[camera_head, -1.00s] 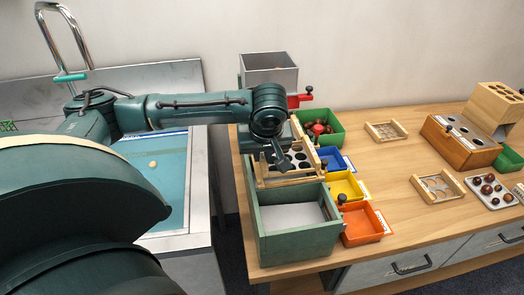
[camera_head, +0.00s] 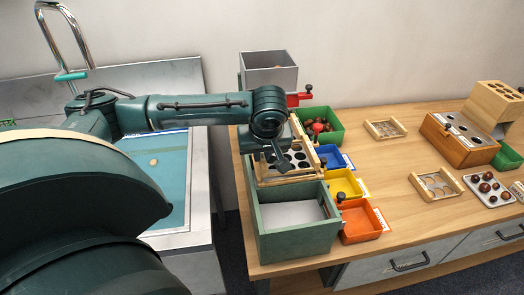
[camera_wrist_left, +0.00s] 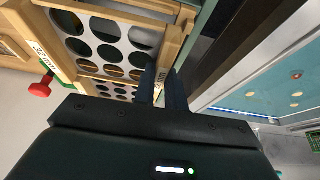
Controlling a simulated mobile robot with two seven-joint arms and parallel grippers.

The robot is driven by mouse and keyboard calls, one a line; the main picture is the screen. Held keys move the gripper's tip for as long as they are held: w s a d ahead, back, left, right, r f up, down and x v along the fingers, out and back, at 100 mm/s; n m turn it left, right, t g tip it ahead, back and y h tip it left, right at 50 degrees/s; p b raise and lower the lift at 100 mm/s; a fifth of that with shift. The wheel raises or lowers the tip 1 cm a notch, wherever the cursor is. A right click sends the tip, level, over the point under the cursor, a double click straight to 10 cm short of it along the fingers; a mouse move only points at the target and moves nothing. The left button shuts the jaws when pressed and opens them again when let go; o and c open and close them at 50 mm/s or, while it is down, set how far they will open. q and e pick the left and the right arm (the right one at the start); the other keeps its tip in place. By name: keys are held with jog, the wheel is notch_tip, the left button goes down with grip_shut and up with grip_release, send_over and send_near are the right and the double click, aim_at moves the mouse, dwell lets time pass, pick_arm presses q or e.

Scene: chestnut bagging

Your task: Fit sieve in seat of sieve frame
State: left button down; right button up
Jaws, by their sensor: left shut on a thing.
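The sieve (camera_head: 299,159), a wooden-railed plate with round holes, lies over the back part of the green sieve frame (camera_head: 295,246). In the left wrist view the holed plate (camera_wrist_left: 104,29) shows close up, with a second holed plate beyond it. My left gripper (camera_head: 279,168) reaches down at the sieve's left side. Its fingers (camera_wrist_left: 165,88) are shut on the sieve's wooden rail (camera_wrist_left: 174,42). The arm hides part of the sieve and its far edge. I cannot tell whether the sieve is fully down in the seat. My right gripper is not in view.
Blue, yellow and orange bins (camera_head: 361,224) line the frame's right side, and a green bin (camera_head: 322,125) holds chestnuts. Two other sieves (camera_head: 462,183) lie on the table. A grey hopper (camera_head: 269,73) stands behind. The table between the bins and the loose sieves is clear.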

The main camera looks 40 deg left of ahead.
pick_arm(q)
jog(key=shift+f+p, duration=0.3)
jog(key=shift+f, duration=0.1)
dwell(0.5)
jog(key=c, duration=1.4)
grip_release()
jog(key=shift+o, duration=0.7)
jog(key=shift+o, duration=0.7)
